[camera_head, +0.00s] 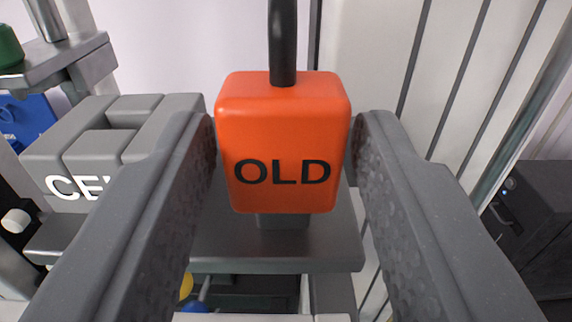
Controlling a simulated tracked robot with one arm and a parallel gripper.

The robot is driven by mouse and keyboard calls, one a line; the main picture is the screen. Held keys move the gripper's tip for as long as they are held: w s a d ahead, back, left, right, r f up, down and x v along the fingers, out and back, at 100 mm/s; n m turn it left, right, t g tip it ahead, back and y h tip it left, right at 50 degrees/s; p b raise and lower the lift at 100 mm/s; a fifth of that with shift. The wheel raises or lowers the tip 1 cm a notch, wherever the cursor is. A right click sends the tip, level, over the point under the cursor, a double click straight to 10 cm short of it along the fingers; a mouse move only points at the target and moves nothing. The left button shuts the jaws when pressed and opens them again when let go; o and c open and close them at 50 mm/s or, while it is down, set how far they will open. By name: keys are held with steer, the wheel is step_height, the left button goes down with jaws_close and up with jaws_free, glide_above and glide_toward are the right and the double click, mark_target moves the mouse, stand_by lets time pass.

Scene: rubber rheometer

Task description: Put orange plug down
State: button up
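The orange plug (283,125) is a rounded block with "OLD" in black letters, in the middle of the view. A black cable or rod (283,40) rises from its top. My gripper (284,150) has one grey textured finger on each side of the plug, and both fingertips appear to press against its sides. The plug looks upright. A grey block shows just under it, above a dark grey metal shelf (330,250); I cannot tell whether the plug touches it.
A grey block with partly hidden white letters "CE" (75,165) stands at the left. A shelf with a green object (10,48) is at the upper left, with a blue object (35,118) below. A dark box (540,220) is at the right, beside white panels with dark strips.

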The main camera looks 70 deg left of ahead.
steer(key=shift+d+r, duration=0.1)
steer(key=b+v, duration=0.3)
steer(key=v, duration=0.9)
steer(key=s+d+f+m+t+h, duration=0.1)
steer(key=s+d+m+t+h, duration=0.1)
steer(key=d, duration=0.6)
steer(key=s+d+f+m+t+h, duration=0.2)
steer(key=s+d+m+t+h, duration=0.1)
steer(key=d+m+h, duration=0.4)
steer(key=s+d+f+m+t+h, duration=0.2)
steer(key=s+d+m+t+h, duration=0.1)
steer(key=d+h, duration=0.4)
steer(key=d+m, duration=0.1)
steer(key=d, duration=0.2)
steer(key=shift+s+f+m+t+h, duration=0.2)
steer(key=shift+m+t+h, duration=0.1)
step_height(320, 180, down, 5)
steer(key=b, duration=0.5)
steer(key=shift+f, duration=0.15)
